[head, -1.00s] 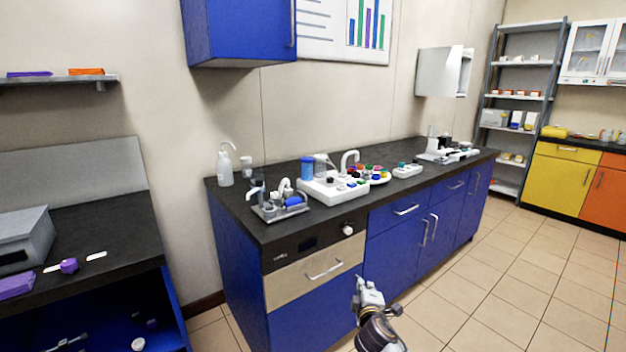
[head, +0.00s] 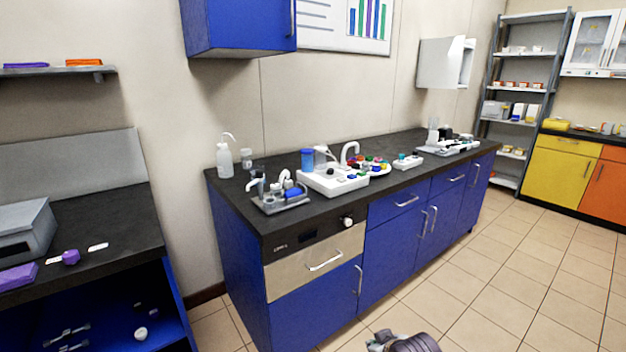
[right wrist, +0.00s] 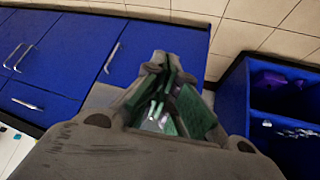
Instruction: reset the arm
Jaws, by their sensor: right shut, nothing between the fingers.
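My right arm (head: 402,342) shows at the bottom edge of the head view, low over the floor in front of the blue counter (head: 240,275). Its fingertips are not clear there. In the right wrist view my right gripper (right wrist: 161,62) is shut with nothing between its fingers. It is clear of the counter, whose blue doors (right wrist: 150,45) show behind it. My left gripper is not in view.
On the counter stand a wash bottle (head: 225,158), a grey tray with small items (head: 268,207) and a white device (head: 325,183). At the left is a dark bench (head: 110,215) with an open blue shelf below. The tiled floor (head: 500,285) at the right is clear.

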